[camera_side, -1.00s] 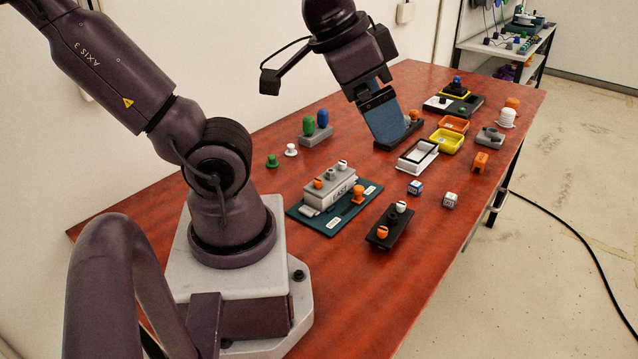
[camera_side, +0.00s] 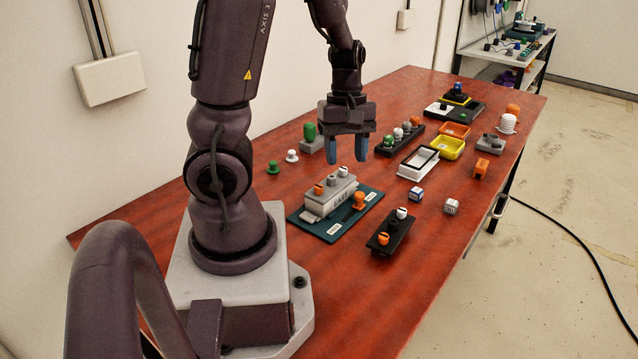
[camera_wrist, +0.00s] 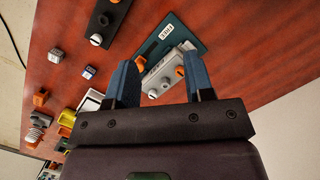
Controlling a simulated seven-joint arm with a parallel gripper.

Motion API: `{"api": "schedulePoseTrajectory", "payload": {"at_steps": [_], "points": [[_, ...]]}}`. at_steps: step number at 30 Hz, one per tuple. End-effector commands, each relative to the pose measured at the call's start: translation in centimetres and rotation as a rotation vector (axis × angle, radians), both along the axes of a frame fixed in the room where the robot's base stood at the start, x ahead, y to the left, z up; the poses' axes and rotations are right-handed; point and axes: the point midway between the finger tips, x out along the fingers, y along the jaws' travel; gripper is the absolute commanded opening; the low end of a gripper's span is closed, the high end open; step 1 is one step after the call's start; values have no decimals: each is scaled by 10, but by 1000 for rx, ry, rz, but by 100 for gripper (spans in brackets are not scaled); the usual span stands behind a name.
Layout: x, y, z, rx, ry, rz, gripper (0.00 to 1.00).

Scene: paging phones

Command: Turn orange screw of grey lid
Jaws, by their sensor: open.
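The grey lid (camera_side: 322,203) is a grey block on a dark teal plate (camera_side: 300,216). An orange screw (camera_side: 318,189) stands at its left end on top, beside a grey screw and a white-topped one. In the wrist view the grey lid (camera_wrist: 161,73) and its orange screw (camera_wrist: 180,71) show between and beyond my fingers. My gripper (camera_side: 347,157) is open and empty, pointing down. It hovers above and behind the lid's right end, apart from it. My gripper also shows in the wrist view (camera_wrist: 160,80).
An orange knob (camera_side: 359,200) stands on the plate right of the lid. A black block (camera_side: 390,237) with orange and white screws lies in front. A black rack of knobs (camera_side: 400,143), a white frame (camera_side: 418,163) and a yellow tray (camera_side: 447,149) stand behind right.

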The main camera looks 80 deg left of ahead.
Motion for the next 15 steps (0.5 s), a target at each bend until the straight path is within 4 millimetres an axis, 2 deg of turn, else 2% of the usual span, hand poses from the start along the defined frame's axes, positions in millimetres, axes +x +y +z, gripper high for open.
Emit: {"api": "schedulePoseTrajectory", "payload": {"at_steps": [1, 3, 6, 10, 15], "points": [[-11, 21, -9, 25, 64, 208, 48], [-26, 50, -16, 77, 127, 523, 48], [-41, 81, -16, 149, 159, 907, 48], [-43, 100, -8, 172, 129, 1238, 48], [-38, 101, -8, 157, 123, 1421, 48]]}}
